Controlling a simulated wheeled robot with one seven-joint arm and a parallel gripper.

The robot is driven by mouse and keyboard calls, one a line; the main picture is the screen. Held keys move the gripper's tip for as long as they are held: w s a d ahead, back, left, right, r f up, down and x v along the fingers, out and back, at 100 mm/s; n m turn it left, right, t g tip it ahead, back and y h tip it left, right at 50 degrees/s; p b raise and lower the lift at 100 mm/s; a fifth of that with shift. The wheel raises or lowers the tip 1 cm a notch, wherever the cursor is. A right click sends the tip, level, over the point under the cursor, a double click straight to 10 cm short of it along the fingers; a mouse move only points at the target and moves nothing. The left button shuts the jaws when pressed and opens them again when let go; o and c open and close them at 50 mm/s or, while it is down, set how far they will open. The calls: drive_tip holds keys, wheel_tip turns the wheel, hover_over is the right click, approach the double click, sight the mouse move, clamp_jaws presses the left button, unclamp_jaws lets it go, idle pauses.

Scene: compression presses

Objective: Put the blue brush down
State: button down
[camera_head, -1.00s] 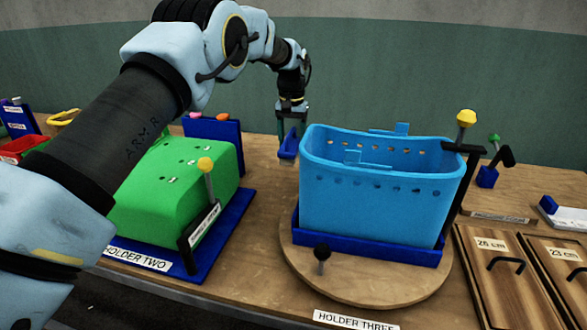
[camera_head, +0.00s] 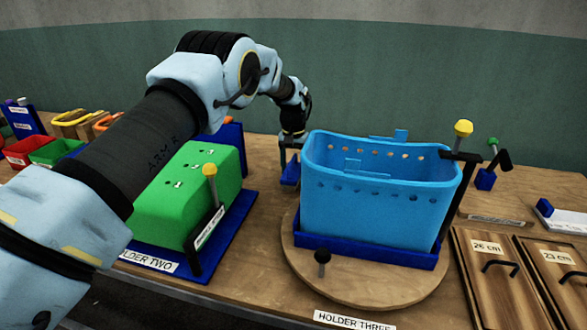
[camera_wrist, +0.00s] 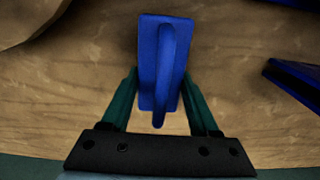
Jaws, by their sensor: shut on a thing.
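The blue brush (camera_wrist: 152,48) is between the two green fingers of my gripper (camera_wrist: 160,105) in the wrist view, with its raised handle gripped. In the head view the blue brush (camera_head: 290,175) is low at the wooden table top, behind and left of the light blue basket. My gripper (camera_head: 289,158) is above it, pointing down and shut on it. I cannot tell whether the brush's underside touches the wood.
The light blue basket (camera_head: 380,205) stands on a round turntable (camera_head: 350,290) right of my gripper. A green block (camera_head: 195,205) on a blue base is at the left. Another blue object (camera_wrist: 292,82) lies at the wrist view's right edge. Bare wood surrounds the brush.

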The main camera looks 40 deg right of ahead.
drive_tip(key=shift+c, duration=0.7)
unclamp_jaws()
wheel_tip(320, 180, up, 12)
drive_tip(key=b, duration=0.3)
drive_tip(key=shift+r, duration=0.15)
